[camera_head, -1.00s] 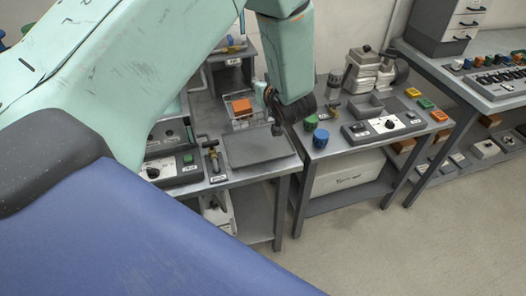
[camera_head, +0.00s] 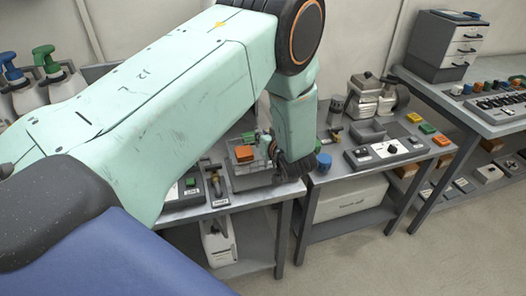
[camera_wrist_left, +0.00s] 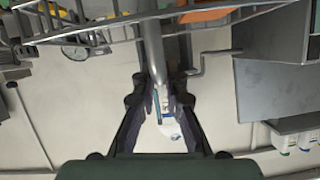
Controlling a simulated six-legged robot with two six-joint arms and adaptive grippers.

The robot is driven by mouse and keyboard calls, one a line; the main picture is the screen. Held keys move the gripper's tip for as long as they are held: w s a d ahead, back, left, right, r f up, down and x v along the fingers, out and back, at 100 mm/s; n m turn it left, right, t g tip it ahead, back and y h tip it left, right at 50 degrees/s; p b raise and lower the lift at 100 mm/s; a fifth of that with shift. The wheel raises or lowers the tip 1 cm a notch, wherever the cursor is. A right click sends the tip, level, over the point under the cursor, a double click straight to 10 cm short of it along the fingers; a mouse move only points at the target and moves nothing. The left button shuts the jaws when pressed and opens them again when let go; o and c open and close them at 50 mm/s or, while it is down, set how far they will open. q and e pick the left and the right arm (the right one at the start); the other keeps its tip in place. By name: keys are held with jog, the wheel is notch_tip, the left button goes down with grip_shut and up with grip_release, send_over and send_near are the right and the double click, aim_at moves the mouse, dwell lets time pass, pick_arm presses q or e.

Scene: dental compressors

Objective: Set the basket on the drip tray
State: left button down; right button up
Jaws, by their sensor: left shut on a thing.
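The wire basket (camera_head: 262,164) carries an orange block (camera_head: 244,153) and sits over the grey drip tray (camera_head: 250,182) in the head view. Whether it touches the tray is hard to tell. My left gripper (camera_head: 278,160) is at the basket's right side, partly hidden by its own arm. In the left wrist view the gripper (camera_wrist_left: 160,103) is shut on the basket's grey handle rod (camera_wrist_left: 154,52), with the wire basket (camera_wrist_left: 110,22) along the top of the picture. My right gripper is not in view.
A valve stand (camera_head: 214,182) stands close left of the tray. A blue-capped item (camera_head: 323,162) and a control panel (camera_head: 385,151) are on the bench to the right. Spray bottles (camera_head: 50,75) stand at the far left. The floor in front is clear.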

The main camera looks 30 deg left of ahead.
pick_arm(q)
notch_tip(320, 180, down, 3)
jog(key=shift+w+r, duration=0.1)
jog(key=shift+w, duration=0.05)
jog(key=shift+s+f, duration=0.25)
jog(key=shift+f, duration=0.4)
jog(key=shift+w+f, duration=0.25)
jog(key=c, duration=1.7)
grip_release()
jog(key=o, duration=0.3)
jog(key=shift+s+r, duration=0.15)
jog(key=shift+s, duration=0.1)
jog(key=shift+w, duration=0.15)
